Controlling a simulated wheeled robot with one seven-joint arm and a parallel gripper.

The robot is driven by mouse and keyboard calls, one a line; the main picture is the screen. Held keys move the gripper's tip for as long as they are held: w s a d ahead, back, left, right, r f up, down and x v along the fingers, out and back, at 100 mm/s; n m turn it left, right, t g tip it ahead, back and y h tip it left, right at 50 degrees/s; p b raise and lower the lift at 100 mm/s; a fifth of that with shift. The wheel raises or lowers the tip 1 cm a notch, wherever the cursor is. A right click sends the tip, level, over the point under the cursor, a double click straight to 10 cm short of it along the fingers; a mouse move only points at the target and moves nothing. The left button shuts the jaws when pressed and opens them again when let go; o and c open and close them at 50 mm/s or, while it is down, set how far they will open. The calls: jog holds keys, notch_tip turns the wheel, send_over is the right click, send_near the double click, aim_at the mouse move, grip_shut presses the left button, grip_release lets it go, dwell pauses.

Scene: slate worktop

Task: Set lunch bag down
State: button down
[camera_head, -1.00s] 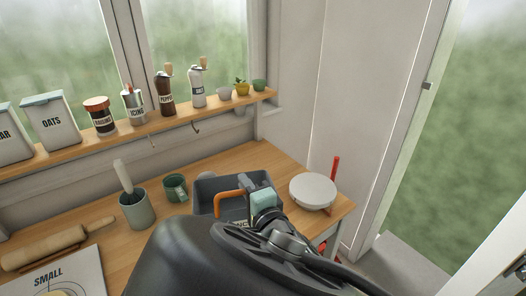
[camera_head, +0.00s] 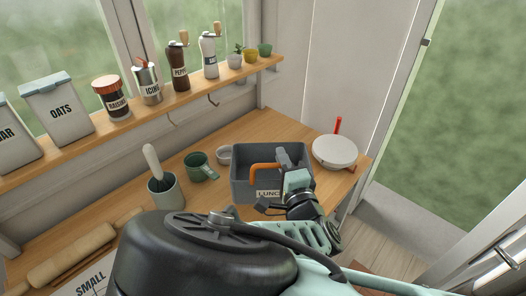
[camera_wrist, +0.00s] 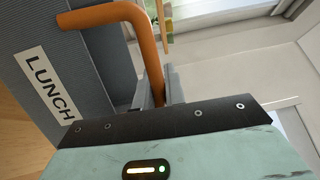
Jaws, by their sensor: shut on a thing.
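The lunch bag (camera_head: 244,187) is a grey, open-topped box shape with an orange handle (camera_head: 262,169) and a LUNCH label. It is at the right part of the wooden worktop in the head view. My gripper (camera_head: 282,160) is shut on the handle, at the bag's top. In the wrist view my gripper (camera_wrist: 160,96) closes around one leg of the orange handle, with the bag's ribbed grey side (camera_wrist: 95,60) to the left. The bag looks upright; whether its base touches the worktop is hard to tell.
A white round lidded thing (camera_head: 334,151) stands close right of the bag, near the worktop's edge. A shelf of jars (camera_head: 120,116) runs above.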

notch_tip(320, 180, down, 8)
jog(key=shift+r+p, duration=0.2)
jog(key=shift+p, duration=0.7)
jog(key=c, duration=1.5)
grip_release()
jog(key=shift+o, duration=0.2)
jog(key=shift+s, duration=0.1)
